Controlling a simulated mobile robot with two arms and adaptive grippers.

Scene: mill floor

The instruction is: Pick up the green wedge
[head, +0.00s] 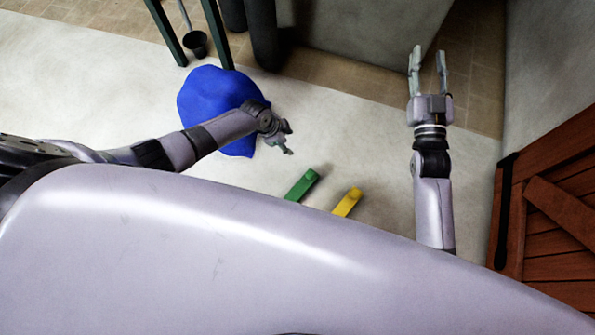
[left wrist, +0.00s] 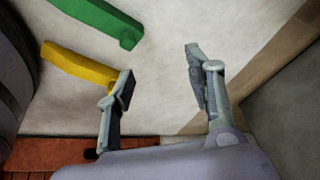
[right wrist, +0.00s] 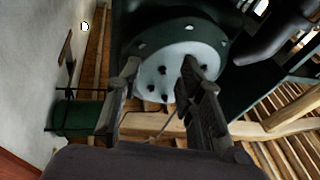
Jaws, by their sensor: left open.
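The green wedge (head: 302,185) lies on the pale floor just beyond my body's edge in the head view. It also shows at the top left of the left wrist view (left wrist: 98,20). A yellow wedge (head: 347,201) lies to its right, apart from it. My left gripper (head: 287,140) is above the floor, beyond the green wedge and a little to its left. In the left wrist view its fingers are spread with nothing between them. My right gripper (head: 428,55) is raised at the right, fingers apart and empty, away from both wedges.
A blue sack-like thing (head: 210,95) is behind my left forearm. A wooden door or crate (head: 555,215) stands at the right. Dark green legs (head: 168,35) and a small black bucket (head: 196,44) are at the back. The floor between the wedges and my right arm is clear.

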